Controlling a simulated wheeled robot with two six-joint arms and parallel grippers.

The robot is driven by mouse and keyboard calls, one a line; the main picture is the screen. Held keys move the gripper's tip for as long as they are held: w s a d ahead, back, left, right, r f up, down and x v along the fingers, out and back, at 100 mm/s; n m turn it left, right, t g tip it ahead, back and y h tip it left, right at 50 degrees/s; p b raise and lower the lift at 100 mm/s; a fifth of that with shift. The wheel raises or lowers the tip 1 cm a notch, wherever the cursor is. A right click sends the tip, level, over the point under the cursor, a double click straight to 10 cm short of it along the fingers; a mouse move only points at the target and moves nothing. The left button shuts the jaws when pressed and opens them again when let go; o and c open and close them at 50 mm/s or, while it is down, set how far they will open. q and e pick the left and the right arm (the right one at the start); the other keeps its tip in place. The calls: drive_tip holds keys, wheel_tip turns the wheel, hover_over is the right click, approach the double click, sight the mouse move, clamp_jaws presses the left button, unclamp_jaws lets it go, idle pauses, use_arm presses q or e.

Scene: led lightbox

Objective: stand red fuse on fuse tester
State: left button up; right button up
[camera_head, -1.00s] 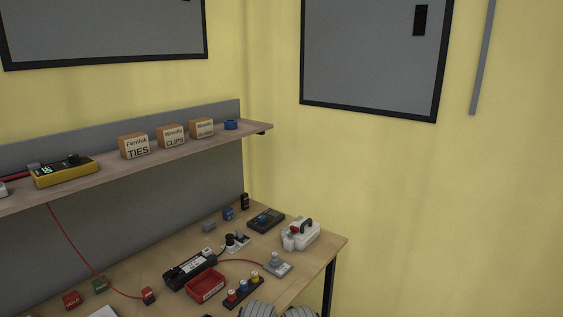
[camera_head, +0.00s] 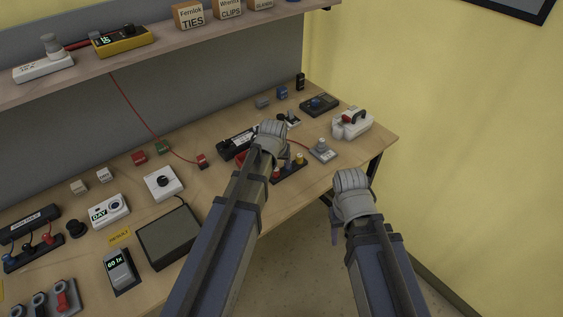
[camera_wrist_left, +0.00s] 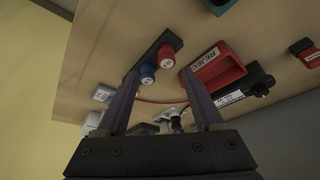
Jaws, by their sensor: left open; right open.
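A red fuse (camera_head: 277,174) stands in a black rack (camera_head: 291,176) near the table's front edge, beside a blue and a yellow one. The left wrist view shows its red cap (camera_wrist_left: 166,57) and the blue cap (camera_wrist_left: 148,75). My left gripper (camera_head: 270,137) is open and empty over this area; its fingers (camera_wrist_left: 161,102) are apart, with neither cap between their tips. A grey unit with a round post (camera_head: 321,153) is right of the rack; I cannot tell whether it is the fuse tester. My right gripper (camera_head: 350,184) is open, beyond the table's front edge.
A red reject tray (camera_wrist_left: 215,70) lies beside the rack, largely hidden by my left arm in the head view. A black strip (camera_head: 235,146) and a white device with a red part (camera_head: 352,124) stand nearby. A shelf (camera_head: 155,54) overhangs the back. A dark panel (camera_head: 169,238) lies left.

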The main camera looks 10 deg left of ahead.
sight(276, 169)
use_arm(q)
drive_tip(key=f+b, duration=0.1)
drive_tip(key=w+f+b, duration=0.1)
drive_tip(key=shift+w+a+f+b, duration=0.2)
drive_tip(key=shift+w+a+b, duration=0.1)
drive_tip(key=shift+b, duration=0.05)
drive_tip(key=b+x, duration=0.5)
drive_tip(key=shift+a+f, duration=0.15)
drive_tip(key=shift+a, duration=0.15)
drive_tip(key=shift+s, duration=0.1)
drive_tip(key=shift+c, duration=0.5)
clamp_jaws()
